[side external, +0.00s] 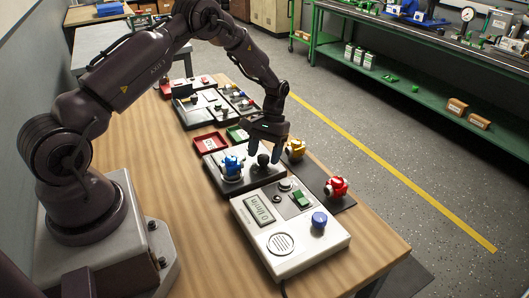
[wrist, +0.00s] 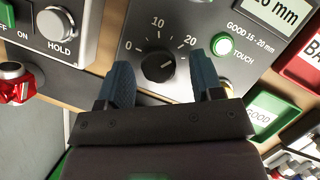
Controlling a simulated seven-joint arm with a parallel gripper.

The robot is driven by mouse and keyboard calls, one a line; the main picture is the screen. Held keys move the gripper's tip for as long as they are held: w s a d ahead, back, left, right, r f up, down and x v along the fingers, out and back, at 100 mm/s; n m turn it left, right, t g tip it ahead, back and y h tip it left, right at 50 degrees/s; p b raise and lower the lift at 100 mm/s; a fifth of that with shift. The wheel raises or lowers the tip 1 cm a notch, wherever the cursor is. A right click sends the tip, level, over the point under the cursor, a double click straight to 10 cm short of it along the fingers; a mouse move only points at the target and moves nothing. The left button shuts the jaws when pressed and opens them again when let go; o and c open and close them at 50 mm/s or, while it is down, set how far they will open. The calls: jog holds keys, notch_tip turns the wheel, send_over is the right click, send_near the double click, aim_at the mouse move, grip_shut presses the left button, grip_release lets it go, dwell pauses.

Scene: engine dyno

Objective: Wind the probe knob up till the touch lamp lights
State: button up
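The black probe knob (wrist: 158,67) sits on a grey panel with a dial marked 0, 10 and 20; its pointer looks turned toward the upper right, though the exact reading is unclear. The touch lamp (wrist: 223,45), right of the dial, shows bright green.
A blue part (side external: 232,167) stands on the panel left of my gripper. A white box (side external: 289,232) with a blue knob is in front. Yellow (side external: 295,149) and red (side external: 336,188) parts stand to the right. Green GOOD (side external: 237,134) and red (side external: 210,143) trays lie behind.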

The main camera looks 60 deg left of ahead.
jog(key=v, duration=1.3)
jog(key=s+d+r+m+t, duration=0.2)
jog(key=s+d+r, duration=0.3)
jog(key=s, duration=0.3)
jog(key=s+d+r+m+t+y, duration=0.1)
jog(key=s+d+r+m+t, duration=0.1)
jog(key=s+d+r+t, duration=0.2)
jog(key=s+d+r+m+t+y, duration=0.1)
jog(key=s+d+r+m+t, duration=0.1)
jog(key=s+d+r, duration=0.5)
jog(key=s+r+t, duration=0.1)
jog(key=s+r, duration=0.2)
jog(key=s, duration=0.3)
jog(key=shift+s+d, duration=0.2)
jog(key=shift+d, duration=0.15)
